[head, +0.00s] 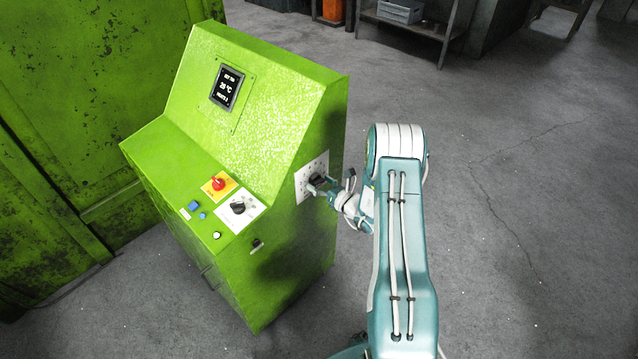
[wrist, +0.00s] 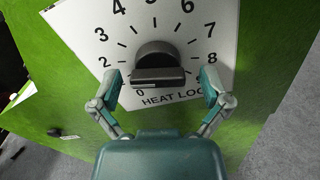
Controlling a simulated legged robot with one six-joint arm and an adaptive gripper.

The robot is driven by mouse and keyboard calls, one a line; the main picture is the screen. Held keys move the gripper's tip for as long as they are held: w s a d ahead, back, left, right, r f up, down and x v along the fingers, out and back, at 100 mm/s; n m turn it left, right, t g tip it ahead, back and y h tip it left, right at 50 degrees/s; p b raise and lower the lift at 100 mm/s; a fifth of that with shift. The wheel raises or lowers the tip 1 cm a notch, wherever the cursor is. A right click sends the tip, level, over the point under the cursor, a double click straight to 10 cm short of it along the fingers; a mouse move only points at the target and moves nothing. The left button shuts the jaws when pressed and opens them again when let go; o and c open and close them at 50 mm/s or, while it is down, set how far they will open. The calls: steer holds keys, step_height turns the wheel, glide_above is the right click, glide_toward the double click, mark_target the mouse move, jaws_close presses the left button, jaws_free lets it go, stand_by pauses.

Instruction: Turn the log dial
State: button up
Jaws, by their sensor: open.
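The log dial (wrist: 158,66) is a dark grey round knob with a raised grip bar, on a white numbered plate (wrist: 205,30) lettered "HEAT LOG". In the head view the dial (head: 316,180) sits on the right side face of the green console (head: 290,250). My gripper (wrist: 161,88) is open, with one finger on each side of the dial's grip bar and a visible gap to each. In the head view my gripper (head: 328,189) is at the plate and partly covers the dial. The dial's lower edge lies near the 0 mark.
The console top carries a red knob (head: 218,183) on a yellow plate, another black dial (head: 238,207), and blue buttons (head: 193,206). A display (head: 227,87) reads a temperature. Floor to the right is clear.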

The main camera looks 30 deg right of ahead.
steer(key=shift+s, duration=0.1)
steer(key=v, duration=1.1)
steer(key=shift+s+d, duration=0.15)
steer(key=shift+s, duration=0.2)
